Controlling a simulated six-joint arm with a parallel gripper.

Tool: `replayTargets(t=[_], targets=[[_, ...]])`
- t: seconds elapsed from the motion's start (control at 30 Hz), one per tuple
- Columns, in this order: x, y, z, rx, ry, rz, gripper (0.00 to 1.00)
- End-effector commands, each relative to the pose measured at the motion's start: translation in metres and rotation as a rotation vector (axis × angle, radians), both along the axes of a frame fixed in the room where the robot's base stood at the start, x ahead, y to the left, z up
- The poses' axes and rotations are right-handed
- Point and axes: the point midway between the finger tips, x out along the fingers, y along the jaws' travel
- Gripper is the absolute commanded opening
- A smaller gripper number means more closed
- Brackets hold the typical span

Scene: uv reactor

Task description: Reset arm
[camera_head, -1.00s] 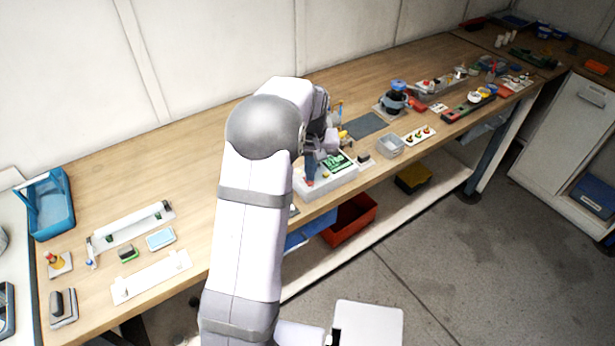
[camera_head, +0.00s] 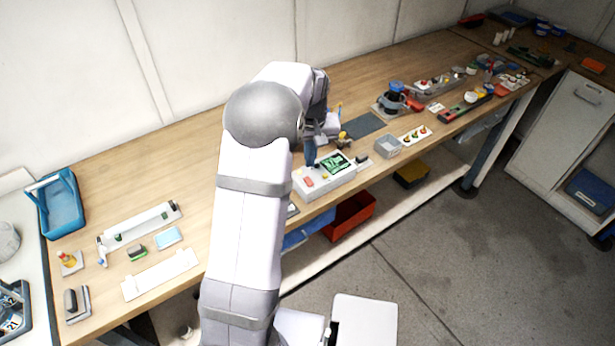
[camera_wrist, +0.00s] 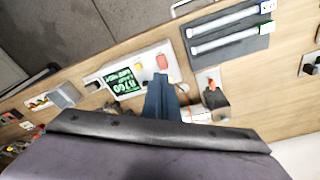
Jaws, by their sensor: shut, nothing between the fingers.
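My gripper (camera_head: 310,155) is over the bench, just above the back left part of a white device with a green display (camera_head: 336,164). The wrist view shows its fingers (camera_wrist: 160,90) close together and empty, near the device's red button (camera_wrist: 161,62) and a yellow button. The green display with pale digits also shows there (camera_wrist: 124,82). Whether the fingertips touch the device cannot be told. My arm hides part of the bench to the left of the device.
A dark mat (camera_head: 363,125), a grey open box (camera_head: 387,147) and a black jar device (camera_head: 396,98) stand right of it. At left are a blue basket (camera_head: 60,215), a white tray (camera_head: 142,222) and a light blue pad (camera_head: 168,237). The wrist view shows a grey plate with two white tubes (camera_wrist: 228,45).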

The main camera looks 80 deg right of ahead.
Motion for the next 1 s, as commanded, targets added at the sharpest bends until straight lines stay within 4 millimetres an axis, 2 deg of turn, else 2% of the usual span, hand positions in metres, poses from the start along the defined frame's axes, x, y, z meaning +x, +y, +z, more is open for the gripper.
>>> replayTargets(t=[0.37,0.57,0.67,0.8,0.9,1.0], targets=[[0.000,0.000,0.000,0.000,0.000,0.000,0.00],[-0.001,-0.006,-0.002,-0.023,-0.013,-0.108,0.00],[-0.002,0.022,-0.029,0.041,-0.010,-0.164,0.00],[-0.003,0.071,-0.060,0.139,0.000,-0.213,0.00],[-0.003,0.106,-0.071,0.192,0.007,-0.235,0.00],[0.012,0.140,-0.075,0.234,0.020,-0.213,0.00]])
